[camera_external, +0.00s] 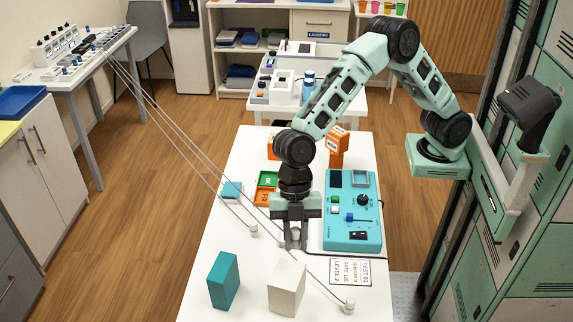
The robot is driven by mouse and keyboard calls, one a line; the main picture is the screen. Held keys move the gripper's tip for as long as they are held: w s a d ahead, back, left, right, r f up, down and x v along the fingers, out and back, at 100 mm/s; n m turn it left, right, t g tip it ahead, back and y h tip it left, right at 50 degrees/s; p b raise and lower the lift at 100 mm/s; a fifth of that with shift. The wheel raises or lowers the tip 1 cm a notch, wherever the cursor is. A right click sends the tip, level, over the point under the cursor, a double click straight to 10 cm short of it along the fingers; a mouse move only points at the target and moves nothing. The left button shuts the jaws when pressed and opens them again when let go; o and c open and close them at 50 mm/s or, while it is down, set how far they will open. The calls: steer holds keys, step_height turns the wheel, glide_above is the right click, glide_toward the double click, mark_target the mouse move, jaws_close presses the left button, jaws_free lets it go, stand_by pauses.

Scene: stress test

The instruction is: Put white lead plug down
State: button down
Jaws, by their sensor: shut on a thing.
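My gripper (294,240) points down just above or at the white table (262,141), left of the teal test box. It is shut on a small pale thing between its fingers, which looks like the white lead plug (295,234); the fingers hide most of it. I cannot tell whether the plug touches the table. Another pale plug (254,231) on a lead stands on the table to the left of my gripper. A further pale plug (349,306) stands near the front right edge.
Thin leads stretch from the back left bench (78,62) across to the table. The teal box (352,212) with knobs stands right. A teal block (223,280) and a white block (286,287) stand in front. Orange boxes (338,146) stand behind. A printed label (350,272) lies front right.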

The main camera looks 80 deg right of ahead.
step_height(320, 180, up, 3)
steer(key=w+a+p, duration=0.1)
steer(key=a+p, duration=0.2)
steer(key=p, duration=0.3)
glide_toward(288, 282)
steer(key=shift+n, duration=0.3)
steer(key=x, duration=0.5)
steer(key=shift+a+f, duration=0.15)
steer(key=shift+a, duration=0.05)
steer(key=shift+f, duration=0.35)
steer(key=shift+f+b, duration=0.2)
steer(key=shift+b, duration=0.1)
steer(key=c, duration=1.2)
jaws_free()
steer(key=shift+c, duration=0.2)
steer(key=shift+r, duration=0.1)
